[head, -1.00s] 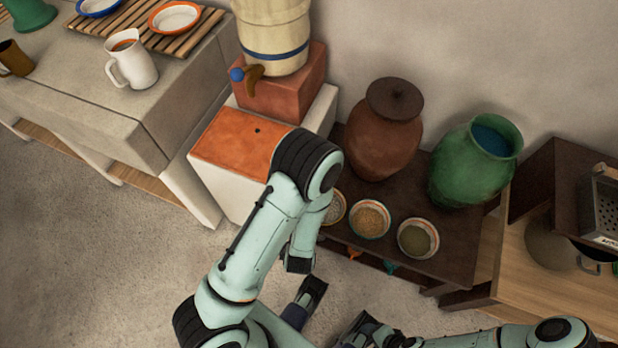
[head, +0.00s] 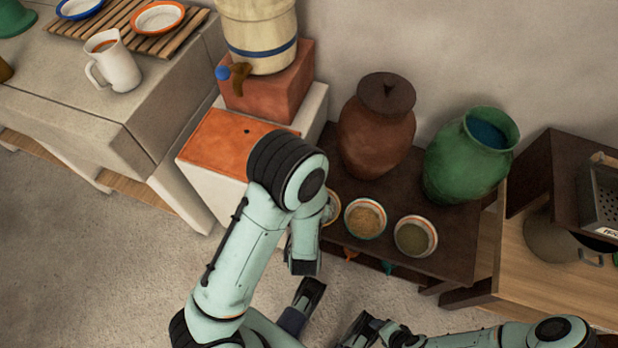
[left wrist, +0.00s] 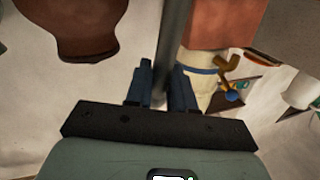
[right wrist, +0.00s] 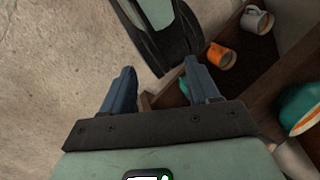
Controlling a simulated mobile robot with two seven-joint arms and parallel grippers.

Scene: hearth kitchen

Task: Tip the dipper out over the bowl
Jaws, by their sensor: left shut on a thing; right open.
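In the left wrist view my left gripper (left wrist: 162,90) is shut on a thin grey rod (left wrist: 175,40), which looks like the dipper's handle. The dipper's cup is not visible, so I cannot tell its tilt or contents. In the head view my left arm covers part of the bench, and its fingers are not clearly shown. Small bowls stand on the dark bench: one with tan grain (head: 365,218), one with greenish contents (head: 415,236), and a third mostly hidden behind my arm. My right gripper (right wrist: 160,75) is open and empty in the right wrist view.
A lidded brown jar (head: 376,130) and a green jar (head: 465,165) with blue inside stand behind the bowls. A cream dispenser (head: 260,35) with a tap is at the left. Mugs (right wrist: 220,56) sit on a low shelf. A white pitcher (head: 115,65) is on the counter.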

